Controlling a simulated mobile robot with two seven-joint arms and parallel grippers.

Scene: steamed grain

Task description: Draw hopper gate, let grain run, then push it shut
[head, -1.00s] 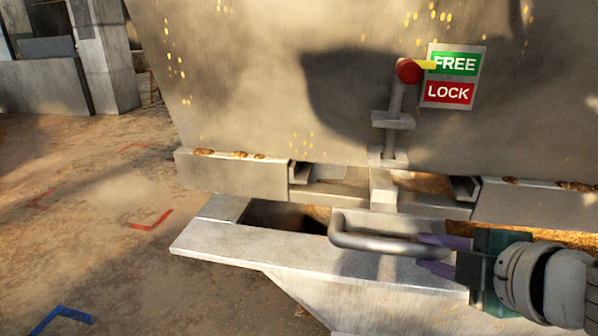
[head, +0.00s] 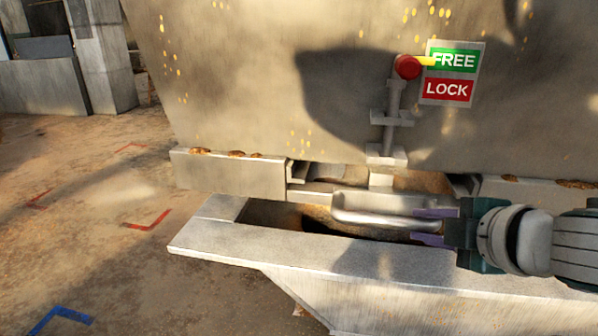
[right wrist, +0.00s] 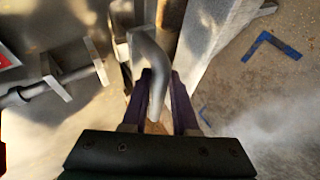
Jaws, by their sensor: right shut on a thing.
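The gate handle (head: 375,218), a grey bent bar, stands close in front of the slot under the hopper (head: 250,90). My right gripper (head: 428,226) is shut on the handle's right end. In the right wrist view the handle (right wrist: 148,62) runs between the two purple fingers. A pale gate part (head: 381,180) shows in the slot behind the handle; most of the gate is hidden. The red-knobbed latch (head: 407,67) has its yellow pointer at the green FREE label. Brown material shows in the slot, but I cannot tell whether it is running. My left gripper is not in view.
A metal trough (head: 300,252) with a broad front rim lies below the handle. Its inside is partly dark. The FREE/LOCK sign (head: 453,73) is on the hopper wall. Floor at left is clear, with red (head: 150,220) and blue (head: 62,316) corner marks.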

